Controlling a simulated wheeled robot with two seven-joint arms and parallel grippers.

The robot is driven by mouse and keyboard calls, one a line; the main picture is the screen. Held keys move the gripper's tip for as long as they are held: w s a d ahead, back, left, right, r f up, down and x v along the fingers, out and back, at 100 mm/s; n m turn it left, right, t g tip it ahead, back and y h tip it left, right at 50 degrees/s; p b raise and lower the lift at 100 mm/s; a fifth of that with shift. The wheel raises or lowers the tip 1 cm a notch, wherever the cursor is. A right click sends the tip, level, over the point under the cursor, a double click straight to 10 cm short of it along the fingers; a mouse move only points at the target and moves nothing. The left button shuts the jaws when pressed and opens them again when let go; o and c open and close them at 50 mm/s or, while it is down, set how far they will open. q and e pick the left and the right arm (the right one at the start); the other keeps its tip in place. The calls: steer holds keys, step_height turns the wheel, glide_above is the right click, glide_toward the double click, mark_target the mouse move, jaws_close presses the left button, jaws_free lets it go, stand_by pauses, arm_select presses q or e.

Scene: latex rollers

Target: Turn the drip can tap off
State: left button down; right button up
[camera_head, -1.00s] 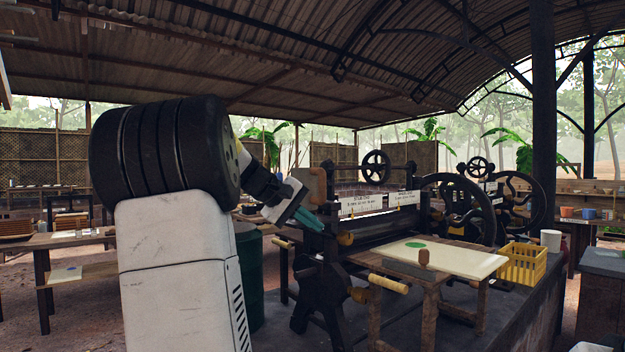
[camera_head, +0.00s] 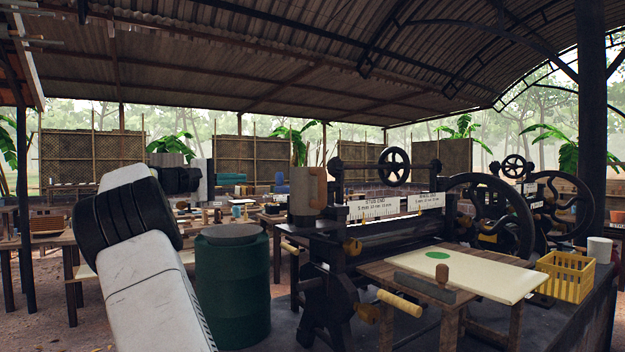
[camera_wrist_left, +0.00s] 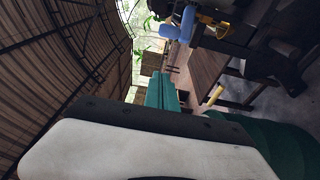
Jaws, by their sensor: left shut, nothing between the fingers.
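My right gripper is not in view.
The roller machine (camera_head: 385,228) has large handwheels. In front, a wooden table holds a pale board (camera_head: 470,272) with a green spot. A yellow crate (camera_head: 567,277) is at right.

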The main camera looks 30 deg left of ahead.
arm_select(q)
steer(key=w+d, duration=0.6)
steer(key=w, duration=0.1)
steer(key=shift+w, duration=0.2)
stand_by(0.7)
stand_by(0.3)
steer(key=shift+s+d+n+y, duration=0.1)
steer(key=shift+s+n+y, duration=0.15)
steer(key=shift+n+y, duration=0.25)
